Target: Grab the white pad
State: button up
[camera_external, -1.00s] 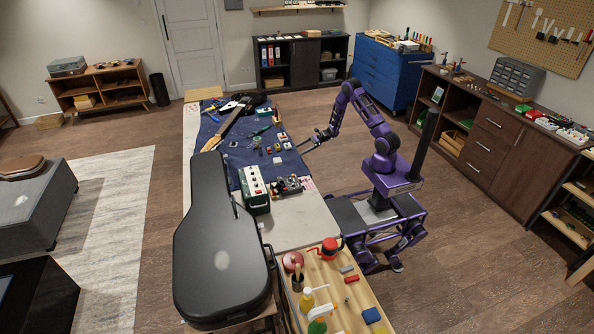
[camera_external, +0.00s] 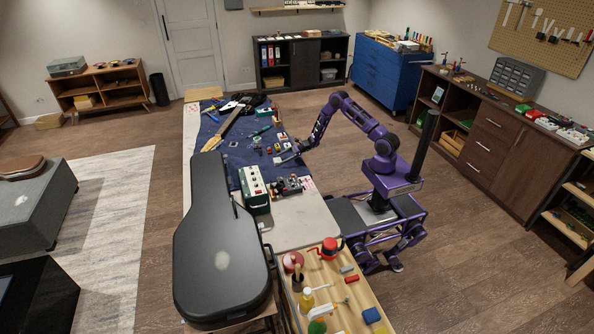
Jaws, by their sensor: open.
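My gripper (camera_external: 285,157) is at the right edge of the workbench, low over the blue mat (camera_external: 245,155). Its jaws are open, though the fingers are small in this view. Pale shapes show right at the fingertips; I cannot tell the white pad from the fingers there. Another small pale square (camera_external: 233,143) lies on the mat farther left, too small to identify.
Several small parts lie on the mat near my gripper. A guitar neck (camera_external: 232,122) lies farther back. A green amplifier-like box (camera_external: 254,190) and a dark device (camera_external: 287,185) stand nearer the camera. A black guitar case (camera_external: 215,250) is at the front left.

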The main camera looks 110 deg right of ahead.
aim_at(279, 160)
jog(key=x, duration=0.3)
jog(key=shift+w, duration=0.15)
jog(key=shift+c, duration=0.3)
jog(key=c, duration=1.2)
